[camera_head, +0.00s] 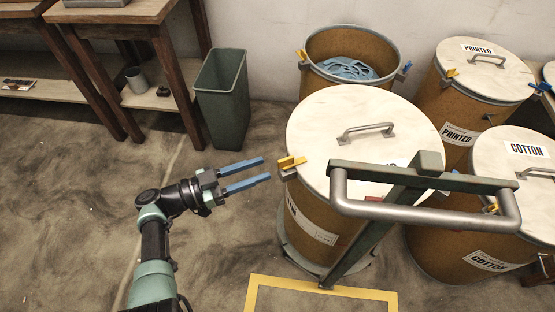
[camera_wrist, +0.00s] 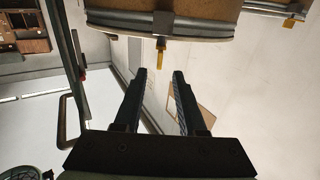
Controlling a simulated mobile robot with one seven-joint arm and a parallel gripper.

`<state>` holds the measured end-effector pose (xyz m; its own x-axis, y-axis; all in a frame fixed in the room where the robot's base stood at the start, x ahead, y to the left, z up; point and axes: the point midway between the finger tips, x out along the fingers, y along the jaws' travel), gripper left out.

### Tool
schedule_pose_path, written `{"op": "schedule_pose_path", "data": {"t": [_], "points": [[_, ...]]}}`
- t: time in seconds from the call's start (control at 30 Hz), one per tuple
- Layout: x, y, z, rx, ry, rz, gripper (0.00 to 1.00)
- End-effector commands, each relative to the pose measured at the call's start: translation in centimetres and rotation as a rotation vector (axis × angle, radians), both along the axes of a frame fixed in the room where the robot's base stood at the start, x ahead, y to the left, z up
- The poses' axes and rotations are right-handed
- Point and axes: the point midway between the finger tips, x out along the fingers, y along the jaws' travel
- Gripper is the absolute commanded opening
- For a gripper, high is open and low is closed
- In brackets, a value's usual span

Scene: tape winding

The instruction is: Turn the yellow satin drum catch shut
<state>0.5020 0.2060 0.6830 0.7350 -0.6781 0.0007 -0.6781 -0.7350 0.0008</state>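A yellow catch (camera_head: 290,162) sticks out from the left rim of the nearest lidded drum (camera_head: 315,222). In the wrist view a yellow catch (camera_wrist: 160,50) hangs from the drum's grey rim band, just beyond the gap between my fingertips. My gripper (camera_head: 266,169) has two blue fingers, spread and empty. It is left of the catch, apart from it. The wrist view shows the same open fingers (camera_wrist: 160,72). The drum's pale lid (camera_head: 330,120) lies on top. Whether the catch is fully open is hard to tell.
A grey trolley handle (camera_head: 430,212) crosses in front of the nearest drum. An open drum (camera_head: 345,52) holding blue material, a PRINTED drum (camera_head: 470,110) and a COTTON drum (camera_head: 455,240) stand close by. A green bin (camera_head: 222,105) is behind my gripper. The floor at left is clear.

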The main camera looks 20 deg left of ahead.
Motion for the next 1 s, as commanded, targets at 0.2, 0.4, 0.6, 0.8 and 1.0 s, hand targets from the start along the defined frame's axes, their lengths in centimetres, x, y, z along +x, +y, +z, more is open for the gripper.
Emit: {"op": "schedule_pose_path", "data": {"t": [0.2, 0.4, 0.6, 0.8, 1.0], "points": [[-1.6, 1.5, -0.1, 0.001, 0.001, 0.001, 0.40], [-1.8, 1.6, -0.1, 0.001, 0.001, -0.001, 0.40], [-1.8, 1.6, 0.0, 0.001, 0.001, -0.001, 0.40], [-1.7, 1.6, 0.0, 0.002, -0.002, 0.000, 0.40], [3.4, 1.8, 4.3, 0.108, -0.160, 0.082, 0.40]]}}
